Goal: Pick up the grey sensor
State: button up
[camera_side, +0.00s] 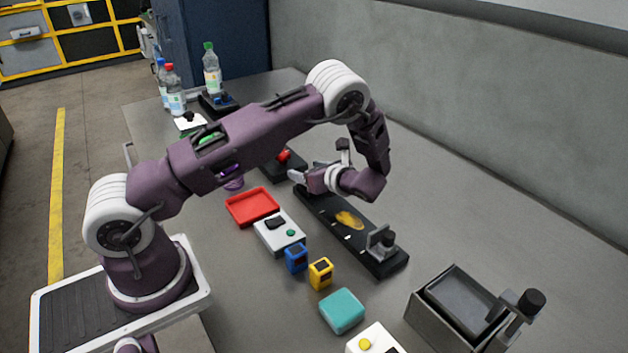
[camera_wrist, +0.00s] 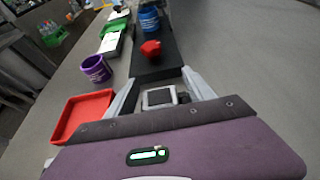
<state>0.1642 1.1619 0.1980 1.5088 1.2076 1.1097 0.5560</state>
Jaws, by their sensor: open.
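The grey sensor (camera_wrist: 159,98), a small light-grey block with a dark screen, shows in the wrist view between the fingers of my gripper (camera_wrist: 160,77). The fingers are apart, one on each side of it. I cannot tell whether either finger touches it. Its lower part is hidden by the purple gripper body. In the side view my gripper (camera_side: 298,176) is low over the far end of a black rail (camera_side: 322,212), and I cannot make out the grey sensor there.
A red tray (camera_side: 252,206), a purple cup (camera_wrist: 96,68) and a red-topped piece (camera_wrist: 151,49) are close by. A blue sensor (camera_side: 296,259), yellow sensor (camera_side: 320,274) and teal block (camera_side: 342,311) stand nearer the camera. The table right of the rail is mostly clear.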

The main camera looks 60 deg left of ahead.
grip_shut()
